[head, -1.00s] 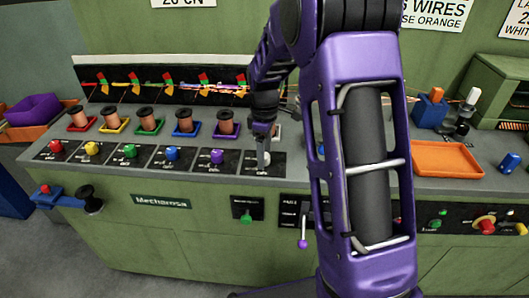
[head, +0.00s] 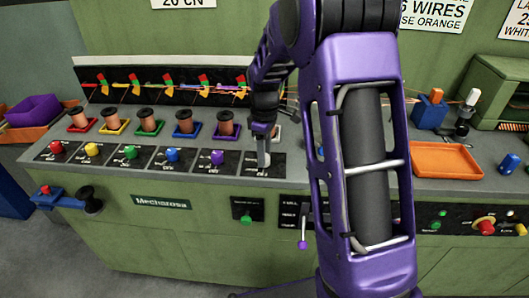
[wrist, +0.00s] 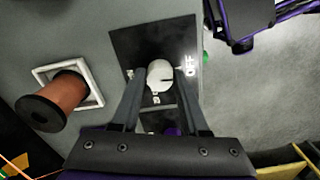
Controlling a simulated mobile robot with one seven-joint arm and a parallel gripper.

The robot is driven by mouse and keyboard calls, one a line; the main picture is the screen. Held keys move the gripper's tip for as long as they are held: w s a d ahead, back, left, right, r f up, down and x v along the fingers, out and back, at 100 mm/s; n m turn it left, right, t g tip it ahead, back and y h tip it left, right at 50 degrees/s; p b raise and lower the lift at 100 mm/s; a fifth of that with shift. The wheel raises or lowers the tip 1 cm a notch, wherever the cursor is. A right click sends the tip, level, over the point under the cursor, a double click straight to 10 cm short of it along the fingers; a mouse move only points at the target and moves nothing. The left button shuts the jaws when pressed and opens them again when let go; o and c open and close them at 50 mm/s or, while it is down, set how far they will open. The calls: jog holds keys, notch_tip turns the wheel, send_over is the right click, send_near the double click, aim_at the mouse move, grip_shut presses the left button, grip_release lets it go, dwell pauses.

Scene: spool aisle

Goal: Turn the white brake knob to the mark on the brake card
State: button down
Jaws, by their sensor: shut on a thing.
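The white brake knob (wrist: 160,74) sits on a black plate (wrist: 152,38) with white marks and the word OFF to its right in the wrist view. My gripper (wrist: 160,78) is shut on the knob, one finger on each side. A dark pointer line shows on the knob's right side. In the head view my gripper (head: 263,140) comes down on the knob, at the right end of the row of coloured knobs, and partly hides it. A white card at the top edge of the head view reads "20 CN" (head: 184,3); its upper part is cut off.
A copper spool (wrist: 58,98) in a white frame stands beside the plate. Other spools and coloured knobs, such as the purple knob (head: 217,157), line the bench to the left. An orange tray (head: 446,160) lies right of my arm. My arm hides part of the bench.

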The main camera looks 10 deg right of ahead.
jog(key=m+p, duration=0.1)
jog(key=m, duration=0.3)
jog(key=shift+r+m, duration=0.1)
jog(key=shift+m, duration=0.3)
jog(key=m+p, duration=0.1)
jog(key=m, duration=0.4)
jog(key=m+p, duration=0.1)
jog(key=m, duration=0.5)
jog(key=shift+p, duration=0.4)
jog(key=m+p, duration=0.1)
jog(key=m, duration=0.3)
jog(key=shift+m, duration=0.4)
jog(key=shift+c, duration=2.1)
grip_release()
notch_tip(320, 180, up, 17)
jog(key=p, duration=0.2)
jog(key=shift+r, duration=0.2)
